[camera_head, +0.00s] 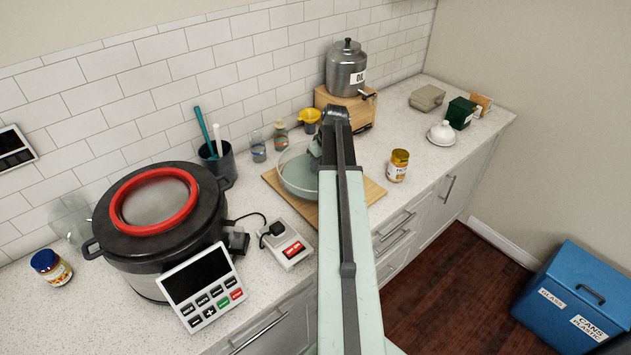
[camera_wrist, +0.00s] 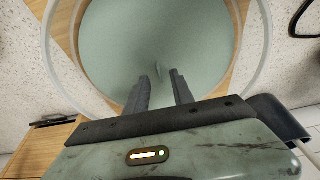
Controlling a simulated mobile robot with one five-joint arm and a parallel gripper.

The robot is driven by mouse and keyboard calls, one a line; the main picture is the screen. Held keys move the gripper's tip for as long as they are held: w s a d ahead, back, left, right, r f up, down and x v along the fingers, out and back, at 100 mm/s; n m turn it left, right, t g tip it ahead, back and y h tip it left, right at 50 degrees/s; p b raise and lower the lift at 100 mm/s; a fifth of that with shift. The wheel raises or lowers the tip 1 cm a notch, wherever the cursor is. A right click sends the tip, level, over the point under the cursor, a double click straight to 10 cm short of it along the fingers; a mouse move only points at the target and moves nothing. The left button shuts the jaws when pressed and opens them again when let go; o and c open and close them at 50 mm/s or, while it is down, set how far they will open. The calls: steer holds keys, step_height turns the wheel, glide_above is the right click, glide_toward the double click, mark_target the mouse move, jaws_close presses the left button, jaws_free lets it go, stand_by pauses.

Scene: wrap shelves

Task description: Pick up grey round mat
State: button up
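The grey round mat (camera_head: 300,178) looks like a flat grey-green disc. It lies inside a clear round dish (camera_wrist: 50,58) on a wooden board (camera_head: 361,192). In the wrist view the mat (camera_wrist: 190,30) fills much of the upper middle, with the dish's clear rim around it. My gripper (camera_wrist: 160,74) is over the near part of the mat with its two dark fingers apart. Nothing clear shows held between them. Whether the fingertips touch the mat I cannot tell. In the head view my arm hides the dish's right part and most of the gripper.
A steel oil can (camera_head: 346,70) stands on a wooden box behind the board. A yellow-lidded jar (camera_head: 398,166) stands to the right.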

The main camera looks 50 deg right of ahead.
steer(key=shift+b+x, duration=0.4)
steer(key=shift+x, duration=0.75)
steer(key=shift+s+r, duration=0.1)
steer(key=shift+r, duration=0.1)
steer(key=shift+c, duration=0.3)
jaws_close()
